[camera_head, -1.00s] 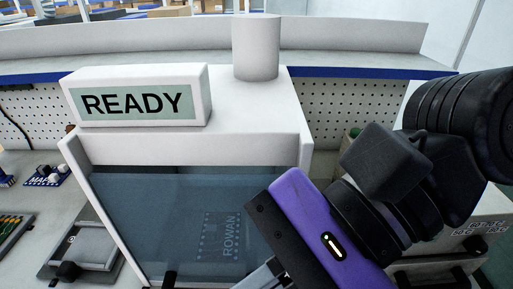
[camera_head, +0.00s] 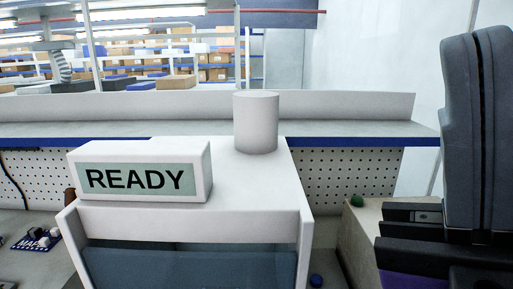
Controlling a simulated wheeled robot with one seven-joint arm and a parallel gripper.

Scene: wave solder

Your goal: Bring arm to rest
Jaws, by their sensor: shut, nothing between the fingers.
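My gripper (camera_head: 477,60) stands at the right edge of the view, close to the camera. Its two dark grey fingers point up and lie together, with nothing seen between them. Black gripper parts and a strip of the purple body show below the fingers, cut off by the bottom edge. The rest of my arm is out of view. The gripper is to the right of the white machine (camera_head: 245,190) and appears apart from it.
The machine carries a READY sign (camera_head: 140,172) and a white cylinder (camera_head: 256,122) on top, with a tinted window (camera_head: 190,268) in front. A green knob (camera_head: 357,200) is on a beige box (camera_head: 375,225) beside my gripper. A blue shelf edge (camera_head: 360,142) runs behind.

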